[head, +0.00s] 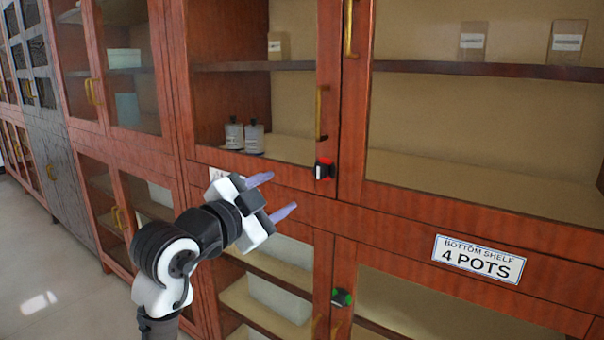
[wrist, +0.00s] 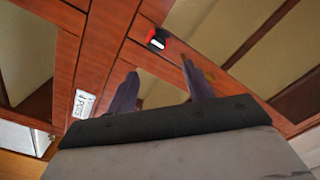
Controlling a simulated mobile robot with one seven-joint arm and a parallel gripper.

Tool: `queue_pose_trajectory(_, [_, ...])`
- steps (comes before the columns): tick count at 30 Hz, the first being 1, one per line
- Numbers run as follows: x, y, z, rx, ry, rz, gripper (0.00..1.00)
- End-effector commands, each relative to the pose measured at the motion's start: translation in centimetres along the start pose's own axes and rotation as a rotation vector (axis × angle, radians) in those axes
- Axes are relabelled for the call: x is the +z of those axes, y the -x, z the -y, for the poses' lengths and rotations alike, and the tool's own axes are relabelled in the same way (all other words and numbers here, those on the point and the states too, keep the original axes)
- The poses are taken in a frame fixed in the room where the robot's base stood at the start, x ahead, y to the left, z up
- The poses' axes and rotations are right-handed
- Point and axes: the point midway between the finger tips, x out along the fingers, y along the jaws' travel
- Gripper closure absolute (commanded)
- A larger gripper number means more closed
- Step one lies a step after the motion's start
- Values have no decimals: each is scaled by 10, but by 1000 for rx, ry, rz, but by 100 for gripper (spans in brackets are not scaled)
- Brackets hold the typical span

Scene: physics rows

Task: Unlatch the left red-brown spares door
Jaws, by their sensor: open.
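The red-brown upper left cabinet door (head: 325,80) has a large glass pane and appears closed. A black and red latch (head: 324,169) with a white face sits at its lower right corner; the latch also shows in the wrist view (wrist: 158,41), beyond the fingertips. My gripper (head: 283,192) is open and empty, left of and a little below the latch in the head view, apart from it. In the wrist view its two fingers (wrist: 160,68) point toward the latch. A small white label (wrist: 82,103) shows left of the fingers; its text is too small to read surely.
A black and green latch (head: 341,297) is on the lower doors. A plate (head: 478,259) reads "BOTTOM SHELF 4 POTS". Brass handles (head: 349,28) stand out from the doors. Two bottles (head: 244,136) stand behind the upper left glass. Open floor (head: 45,265) lies at left.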

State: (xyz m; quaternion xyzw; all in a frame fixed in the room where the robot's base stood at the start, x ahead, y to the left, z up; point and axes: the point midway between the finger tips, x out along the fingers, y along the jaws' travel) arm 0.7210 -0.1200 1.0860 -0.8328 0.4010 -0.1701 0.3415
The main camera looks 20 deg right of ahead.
Motion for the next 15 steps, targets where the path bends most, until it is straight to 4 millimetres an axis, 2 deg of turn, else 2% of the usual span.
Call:
queue_pose_trajectory(7, [-1,-28,-3,19,-1,2,49])
queue_pose_trajectory(15, [-2,-86,-3,17,-1,2,49])
